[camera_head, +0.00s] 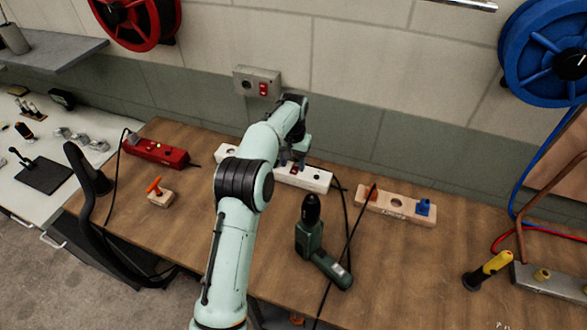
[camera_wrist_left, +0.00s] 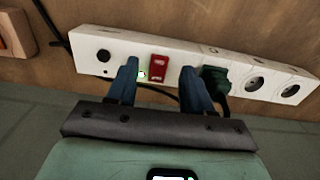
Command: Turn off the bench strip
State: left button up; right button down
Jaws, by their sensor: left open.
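The bench strip (camera_head: 312,179) is a long white power strip lying on the wooden bench, partly hidden behind my left arm in the head view. The left wrist view shows the strip (camera_wrist_left: 110,47) up close, with a red rocker switch (camera_wrist_left: 158,66), a small lit green lamp (camera_wrist_left: 142,75), sockets and a dark green plug (camera_wrist_left: 214,80). My left gripper (camera_head: 292,160) is over the strip. In the left wrist view my left gripper (camera_wrist_left: 159,68) is open, its blue-grey fingers either side of the switch. Whether the fingertips touch the strip cannot be told.
A red strip (camera_head: 155,152) lies at the bench's left. A green drill (camera_head: 318,245) and a wooden block (camera_head: 396,206) with a blue part lie to the right. A wall box (camera_head: 257,82) with a red switch is above. Dark cables cross the bench.

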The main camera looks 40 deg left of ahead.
aim_at(295, 169)
pick_arm(q)
jog(key=shift+w+f, duration=0.1)
jog(key=shift+f, duration=1.25)
pick_arm(e)
jog(key=shift+s+f, duration=0.15)
jog(key=shift+f, duration=0.1)
